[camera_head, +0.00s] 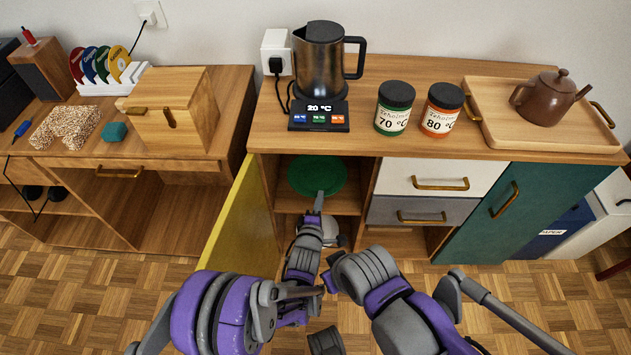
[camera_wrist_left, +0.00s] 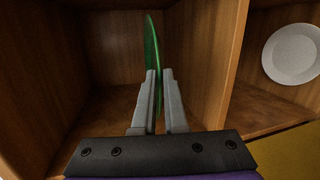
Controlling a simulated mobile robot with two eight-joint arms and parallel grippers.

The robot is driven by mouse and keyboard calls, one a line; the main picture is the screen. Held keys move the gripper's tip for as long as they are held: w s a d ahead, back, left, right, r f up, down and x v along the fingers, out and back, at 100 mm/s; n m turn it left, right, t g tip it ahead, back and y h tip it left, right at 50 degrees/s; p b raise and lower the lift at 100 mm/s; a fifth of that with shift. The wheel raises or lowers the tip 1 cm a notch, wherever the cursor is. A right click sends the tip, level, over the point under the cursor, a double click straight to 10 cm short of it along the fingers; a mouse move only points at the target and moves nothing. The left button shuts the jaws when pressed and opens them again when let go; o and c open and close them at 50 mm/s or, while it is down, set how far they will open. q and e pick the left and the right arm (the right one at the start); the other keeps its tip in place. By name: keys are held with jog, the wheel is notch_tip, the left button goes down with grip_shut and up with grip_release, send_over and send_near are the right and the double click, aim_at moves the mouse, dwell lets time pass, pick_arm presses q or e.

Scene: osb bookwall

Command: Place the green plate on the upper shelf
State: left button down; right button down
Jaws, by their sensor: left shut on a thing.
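The green plate (camera_head: 318,174) is inside the open cabinet compartment, in the upper space under the counter top. My left gripper (camera_head: 319,203) reaches in from the front and is shut on the plate's near rim. In the left wrist view the plate (camera_wrist_left: 151,45) shows edge-on between the two fingers (camera_wrist_left: 158,92). That view is turned on its side, and the shelf board (camera_wrist_left: 226,55) stands to the right of the plate with a visible gap. My right arm is at the lower right in the head view; its fingers cannot be made out.
A white plate (camera_wrist_left: 292,53) is in the lower compartment. The yellow door (camera_head: 232,215) stands open at the left. Drawers (camera_head: 440,178) and a teal door (camera_head: 515,205) are at the right. A kettle (camera_head: 319,60), two jars (camera_head: 394,108) and a teapot tray (camera_head: 490,125) stand above.

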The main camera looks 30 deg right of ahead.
pick_arm(q)
notch_tip(320, 180, down, 10)
jog(key=b, duration=0.5)
jog(key=shift+f+b, duration=0.1)
jog(key=shift+b, duration=0.2)
jog(key=c, duration=1)
grip_release()
jog(key=shift+o, duration=0.2)
jog(key=shift+a, duration=0.1)
